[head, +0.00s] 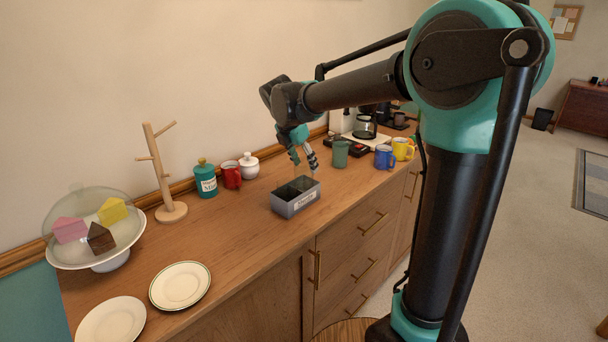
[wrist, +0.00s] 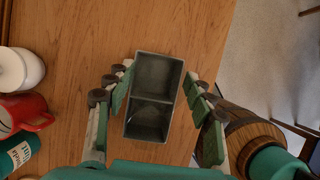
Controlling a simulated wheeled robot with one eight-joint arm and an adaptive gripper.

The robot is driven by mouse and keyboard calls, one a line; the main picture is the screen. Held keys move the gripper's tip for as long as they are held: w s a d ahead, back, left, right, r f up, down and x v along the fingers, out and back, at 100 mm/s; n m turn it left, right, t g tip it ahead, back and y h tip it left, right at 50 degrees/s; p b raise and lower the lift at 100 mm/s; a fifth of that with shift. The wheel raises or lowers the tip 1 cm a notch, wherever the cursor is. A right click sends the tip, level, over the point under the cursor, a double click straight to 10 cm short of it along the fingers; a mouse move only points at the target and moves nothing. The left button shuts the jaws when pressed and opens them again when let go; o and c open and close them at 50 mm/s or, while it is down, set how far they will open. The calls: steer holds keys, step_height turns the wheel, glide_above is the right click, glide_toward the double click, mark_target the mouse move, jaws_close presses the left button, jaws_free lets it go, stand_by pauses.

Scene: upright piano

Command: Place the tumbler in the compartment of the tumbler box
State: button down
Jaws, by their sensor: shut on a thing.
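The tumbler box (head: 296,206) is a grey open box with a white label on its front. It stands on the wooden counter, and in the wrist view the box (wrist: 131,131) shows two square compartments split by a divider. My gripper (head: 305,162) is above the box, pointing down. In the wrist view its fingers (wrist: 157,92) stand apart on either side of the box. It is shut on a clear tumbler, seen only as faint outlines below the fingers in the head view. How far the tumbler reaches into a compartment cannot be told.
A green cup (head: 340,153), blue mug (head: 384,158) and yellow mug (head: 403,149) stand right of the box. A red mug (head: 231,175), white sugar bowl (head: 249,166), teal canister (head: 206,180) and wooden mug tree (head: 160,175) stand behind left. The counter's front edge is close.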

mark_target(304, 174)
steer(key=shift+f, duration=2.05)
steer(key=shift+f, duration=0.1)
steer(key=c, duration=0.6)
jaws_free()
steer(key=v, duration=1.2)
steer(key=s+d+f+m+y, duration=0.2)
steer(key=s+d+f+m, duration=0.4)
steer(key=d+f+m, duration=0.7)
steer(key=s+d+f+m+y, duration=0.1)
steer(key=s+d+f+m, duration=0.8)
steer(key=s+f+m, duration=0.3)
steer(key=shift+s+f+m+t, duration=0.25)
steer(key=shift+s+m+t, duration=0.15)
steer(key=shift+s+m, duration=0.75)
